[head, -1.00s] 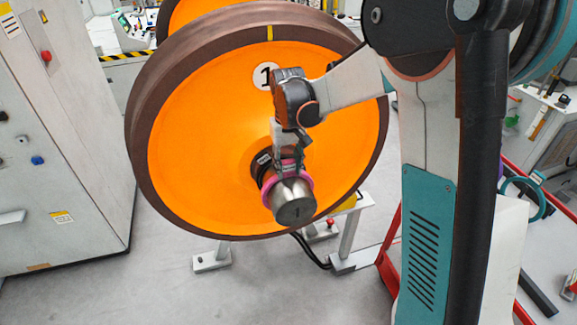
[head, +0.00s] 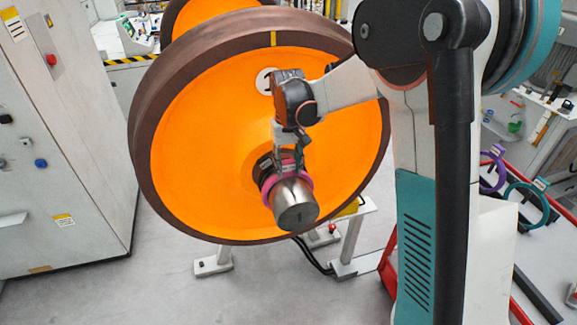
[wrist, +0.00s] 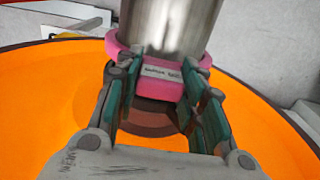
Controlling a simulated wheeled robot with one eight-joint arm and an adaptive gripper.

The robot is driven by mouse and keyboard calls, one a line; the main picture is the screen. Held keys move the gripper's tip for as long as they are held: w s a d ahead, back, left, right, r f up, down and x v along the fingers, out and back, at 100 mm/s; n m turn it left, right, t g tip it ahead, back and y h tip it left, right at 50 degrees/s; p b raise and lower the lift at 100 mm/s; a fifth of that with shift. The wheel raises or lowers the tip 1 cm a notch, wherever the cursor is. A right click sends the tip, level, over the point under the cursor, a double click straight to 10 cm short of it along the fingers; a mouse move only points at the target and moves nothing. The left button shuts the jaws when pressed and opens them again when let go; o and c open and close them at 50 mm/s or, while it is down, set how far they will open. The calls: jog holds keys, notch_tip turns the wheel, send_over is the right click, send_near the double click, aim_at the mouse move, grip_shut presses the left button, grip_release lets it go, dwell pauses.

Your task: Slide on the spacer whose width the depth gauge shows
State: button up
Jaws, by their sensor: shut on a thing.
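A pink spacer ring (head: 302,182) sits around the steel axle end (head: 296,206) of the orange wheel (head: 205,150). In the wrist view the pink ring (wrist: 112,43) encircles the steel shaft (wrist: 165,25). Its block carries a small white label that is too blurred to read surely. My gripper (head: 289,162) is shut on this block, with one finger on each side; the gripper also shows in the wrist view (wrist: 160,80). A dark collar (head: 262,166) is behind the ring, toward the wheel. The depth gauge cannot be made out.
A teal ring (head: 528,205) and a purple ring (head: 492,172) are at a red-framed cart on the right. A grey cabinet (head: 75,150) stands at left. A wheel stand (head: 345,240) and black cables are below the wheel. The floor in front is clear.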

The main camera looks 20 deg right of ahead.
jog(key=shift+w, duration=1.55)
jog(key=shift+s, duration=0.15)
jog(key=shift+s, duration=7.25)
jog(key=shift+w+b, duration=0.3)
jog(key=shift+w, duration=0.25)
